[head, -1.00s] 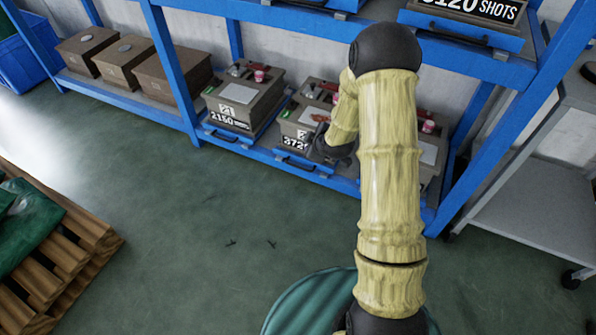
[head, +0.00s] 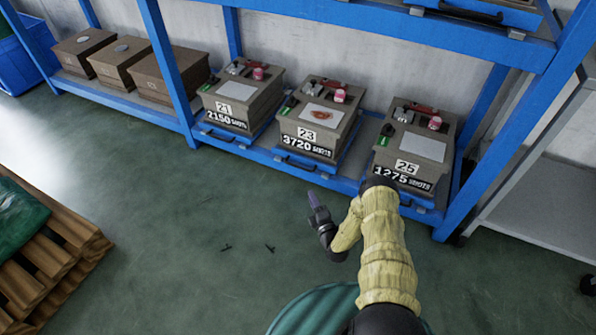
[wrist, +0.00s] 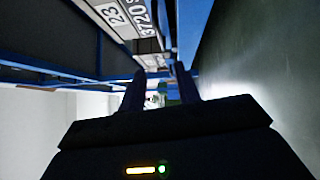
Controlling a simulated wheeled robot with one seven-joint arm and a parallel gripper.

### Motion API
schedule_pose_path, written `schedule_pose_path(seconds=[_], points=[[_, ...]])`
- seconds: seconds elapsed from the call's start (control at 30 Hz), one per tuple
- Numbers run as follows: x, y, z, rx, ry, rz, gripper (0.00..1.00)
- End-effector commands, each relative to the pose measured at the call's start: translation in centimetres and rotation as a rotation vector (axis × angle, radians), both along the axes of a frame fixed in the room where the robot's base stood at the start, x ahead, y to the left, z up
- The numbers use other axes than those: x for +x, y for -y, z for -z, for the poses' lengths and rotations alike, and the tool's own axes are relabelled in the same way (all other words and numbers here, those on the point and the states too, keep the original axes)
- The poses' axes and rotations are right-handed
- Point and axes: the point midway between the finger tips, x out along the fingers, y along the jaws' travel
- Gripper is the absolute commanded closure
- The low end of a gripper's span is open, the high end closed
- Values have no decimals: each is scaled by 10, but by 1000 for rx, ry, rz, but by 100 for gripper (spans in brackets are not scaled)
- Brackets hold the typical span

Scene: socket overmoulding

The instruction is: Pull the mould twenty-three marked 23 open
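Mould twenty-three (head: 344,123) is a brown-grey block marked 23 and 3720 SHOTS, on the lower blue rack shelf between moulds 21 and 25. An orange-brown patch marks the pale plate on its top. It sits on a blue tray with a dark handle (head: 299,164) at the front. My gripper (head: 313,197) is in front of and below that handle, apart from it in the head view. In the wrist view my gripper (wrist: 160,78) has its fingers apart, with nothing clearly held between them. Mould twenty-three's label (wrist: 125,15) shows at the top there.
Mould 21 (head: 240,98) stands left and mould 25 (head: 413,150) right, partly behind my arm. Blue rack posts (head: 168,70) flank the bay. Plain brown boxes (head: 121,62) stand farther left. A wooden pallet (head: 75,245) is lower left.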

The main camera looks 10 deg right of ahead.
Motion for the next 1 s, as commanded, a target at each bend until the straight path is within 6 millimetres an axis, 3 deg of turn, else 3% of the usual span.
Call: schedule_pose_path(seconds=[0.13,0.57,0.77,1.0], points=[[-11,1,11,-25,47,24,67],[-6,0,11,-27,48,24,67],[18,-3,9,-26,51,25,67],[59,-10,5,-27,51,25,67]])
